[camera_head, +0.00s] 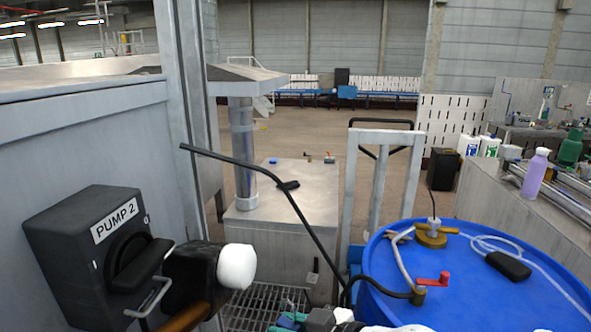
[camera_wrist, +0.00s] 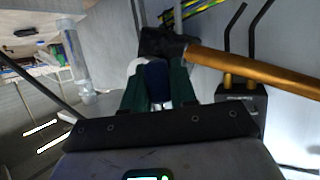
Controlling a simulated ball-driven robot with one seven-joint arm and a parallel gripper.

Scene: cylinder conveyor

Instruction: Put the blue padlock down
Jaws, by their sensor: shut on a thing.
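My gripper (camera_wrist: 158,92) shows in the wrist view with its two green fingers closed on a dark blue block, which looks like the body of the blue padlock (camera_wrist: 157,80). The padlock's shackle cannot be made out. Just beyond the fingers is a black fitting (camera_wrist: 162,43) with an orange handle (camera_wrist: 255,70) running right; whether the padlock touches it I cannot tell. In the head view only bits of green and grey of my gripper (camera_head: 290,321) show at the bottom edge, and the padlock is not clearly seen there.
A black "PUMP 2" switch box (camera_head: 100,255) is at left, with a white-capped black part (camera_head: 236,266) beside it. A blue drum (camera_head: 440,285) with hoses and a red valve stands at right. A metal cabinet (camera_head: 310,205) with small items on top stands behind. A floor grating (camera_head: 250,300) lies below.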

